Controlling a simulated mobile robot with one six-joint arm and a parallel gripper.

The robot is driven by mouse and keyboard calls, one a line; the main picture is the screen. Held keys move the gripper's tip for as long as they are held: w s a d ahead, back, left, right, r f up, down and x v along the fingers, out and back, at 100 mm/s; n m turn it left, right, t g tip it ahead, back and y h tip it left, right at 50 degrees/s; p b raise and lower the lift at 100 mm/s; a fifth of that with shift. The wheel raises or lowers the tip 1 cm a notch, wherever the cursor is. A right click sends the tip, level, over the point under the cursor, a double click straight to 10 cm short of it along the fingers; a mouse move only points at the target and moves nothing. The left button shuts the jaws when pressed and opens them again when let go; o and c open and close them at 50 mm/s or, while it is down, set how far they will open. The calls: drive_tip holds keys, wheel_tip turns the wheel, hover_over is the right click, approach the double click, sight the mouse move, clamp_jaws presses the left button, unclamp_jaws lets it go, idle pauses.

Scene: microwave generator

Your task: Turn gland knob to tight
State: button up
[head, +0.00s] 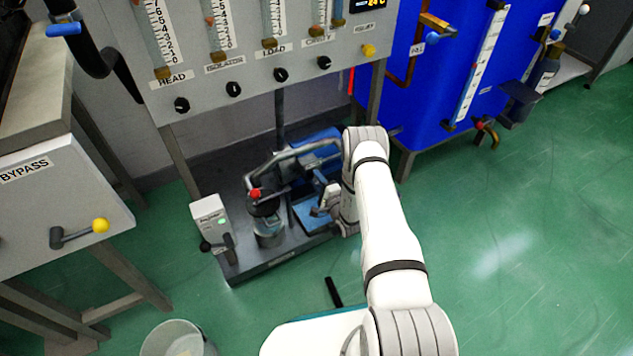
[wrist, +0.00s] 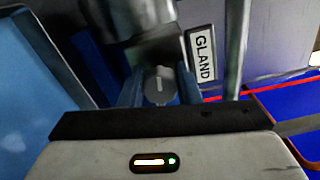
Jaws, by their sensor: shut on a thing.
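The gland knob (wrist: 158,84) is a small dark grey round knob with a light mark on its face, in the middle of the wrist view. A white label reading GLAND (wrist: 203,56) is to its right. My gripper (wrist: 158,92) has its two blue fingers on either side of the knob and is shut on it. In the head view my gripper (head: 325,203) is low, at the pump skid beside the blue machinery. There the knob is hidden or too small to make out.
A pipe loop (head: 290,152) and a red-topped grey canister (head: 268,222) stand left of my gripper on the grey skid (head: 270,265). A gauge panel (head: 270,70) is above, and a blue tank (head: 450,90) is behind right. Green floor at right is clear.

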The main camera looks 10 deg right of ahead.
drive_tip(key=shift+s+a+f+n, duration=0.1)
drive_tip(key=shift+a+n, duration=0.05)
drive_tip(key=shift+n, duration=0.15)
idle(0.4)
drive_tip(key=o, duration=1)
drive_tip(key=p+v, duration=0.2)
drive_tip(key=v, duration=0.5)
drive_tip(key=shift+s+d+p, duration=0.2)
drive_tip(key=shift+s+p, duration=0.1)
drive_tip(key=shift+p, duration=0.1)
